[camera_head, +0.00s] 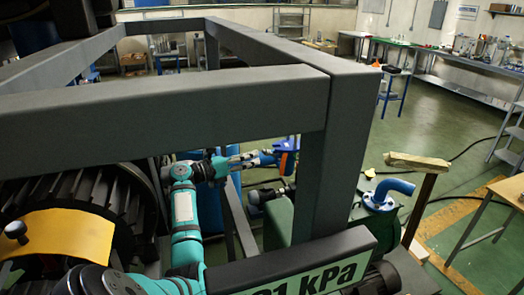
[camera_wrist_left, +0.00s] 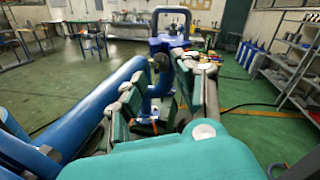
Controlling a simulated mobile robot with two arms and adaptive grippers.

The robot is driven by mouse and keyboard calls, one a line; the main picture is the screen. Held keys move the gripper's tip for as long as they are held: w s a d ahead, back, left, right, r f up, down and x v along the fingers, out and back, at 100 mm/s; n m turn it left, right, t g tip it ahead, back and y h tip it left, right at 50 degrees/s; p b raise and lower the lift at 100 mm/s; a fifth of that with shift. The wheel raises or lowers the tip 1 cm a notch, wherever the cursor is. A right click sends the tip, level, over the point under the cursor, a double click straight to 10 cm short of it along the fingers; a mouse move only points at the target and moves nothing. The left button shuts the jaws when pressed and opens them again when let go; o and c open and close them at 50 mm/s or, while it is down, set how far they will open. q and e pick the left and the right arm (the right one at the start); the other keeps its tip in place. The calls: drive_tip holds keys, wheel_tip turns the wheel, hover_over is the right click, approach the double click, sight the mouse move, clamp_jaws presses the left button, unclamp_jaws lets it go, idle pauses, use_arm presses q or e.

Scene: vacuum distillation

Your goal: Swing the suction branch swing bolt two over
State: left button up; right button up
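My left arm reaches in past the dark frame in the head view. Its gripper (camera_head: 246,160) is beside a blue fitting (camera_head: 286,152) with an orange part. In the left wrist view the two padded fingers of my left gripper (camera_wrist_left: 161,85) stand apart, with a gap between them. A blue upright with a loop-shaped top (camera_wrist_left: 171,28) shows beyond the fingers. A thick blue pipe (camera_wrist_left: 100,108) runs close along the left of them. I cannot make out the swing bolt itself, or whether the fingers touch anything. My right gripper does not show.
Thick dark frame beams (camera_head: 170,112) cross above and in front of my left arm. A finned dark drum with a yellow plate (camera_head: 60,232) is at the left. A blue elbow pipe (camera_head: 393,188) and a wooden post (camera_head: 418,207) stand at the right. Green floor is open beyond.

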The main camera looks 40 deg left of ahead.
sight(264, 152)
use_arm(q)
drive_tip(key=x, duration=0.5)
drive_tip(key=shift+w+d, duration=0.1)
drive_tip(key=shift+w, duration=0.25)
drive_tip(key=shift+s, duration=0.1)
drive_tip(key=c, duration=0.6)
clamp_jaws()
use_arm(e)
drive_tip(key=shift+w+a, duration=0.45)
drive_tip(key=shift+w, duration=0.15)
